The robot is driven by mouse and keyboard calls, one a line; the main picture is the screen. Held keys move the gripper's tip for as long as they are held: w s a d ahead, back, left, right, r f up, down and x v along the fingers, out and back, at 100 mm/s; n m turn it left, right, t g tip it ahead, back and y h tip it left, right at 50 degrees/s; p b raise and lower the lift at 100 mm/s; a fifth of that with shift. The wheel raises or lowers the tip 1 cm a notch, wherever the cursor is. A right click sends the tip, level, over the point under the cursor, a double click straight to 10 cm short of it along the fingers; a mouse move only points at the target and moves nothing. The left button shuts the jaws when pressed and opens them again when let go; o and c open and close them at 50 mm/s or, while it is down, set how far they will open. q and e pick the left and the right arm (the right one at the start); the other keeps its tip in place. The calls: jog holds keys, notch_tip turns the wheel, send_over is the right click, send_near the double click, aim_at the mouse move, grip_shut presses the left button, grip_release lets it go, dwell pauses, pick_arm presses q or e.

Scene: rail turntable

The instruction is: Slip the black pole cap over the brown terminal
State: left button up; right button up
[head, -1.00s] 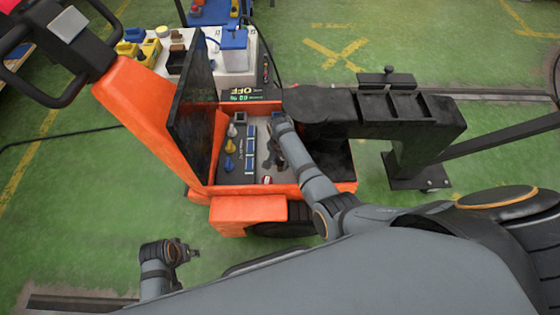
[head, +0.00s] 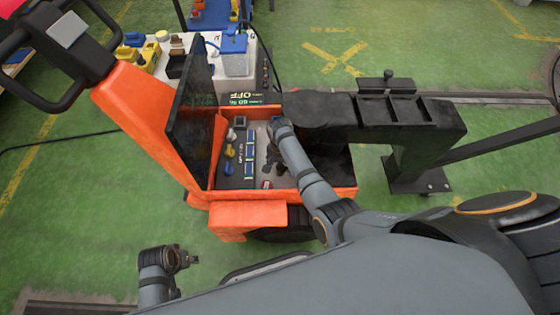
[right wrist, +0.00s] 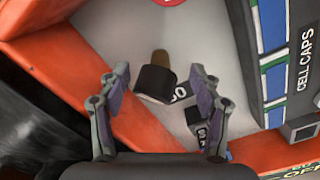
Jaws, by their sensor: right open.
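In the right wrist view, the black pole cap (right wrist: 154,84) is between the fingertips of my right gripper (right wrist: 158,80), with a gap on both sides. The brown terminal (right wrist: 160,57) shows just beyond the cap's far edge. The cap and terminal overlap in this view. I cannot tell how far the cap is over the terminal. My right gripper is open. In the head view it is a small dark shape (head: 274,162) inside the orange vehicle's bay, and the cap and terminal are too small to make out. My left gripper (head: 187,259) is low at the left, away from the bay; its jaws are unclear.
The orange bay wall (right wrist: 140,118) runs close beneath the right gripper. A small dark block (right wrist: 201,117) stands near the right finger. A cell caps strip (right wrist: 285,60) lies at right. In the head view, a raised dark panel (head: 191,125) borders the bay at left.

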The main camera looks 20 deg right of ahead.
aim_at(280, 166)
notch_tip(280, 166, up, 11)
jog(key=shift+f, duration=0.1)
jog(key=shift+s, duration=0.15)
dwell(0.6)
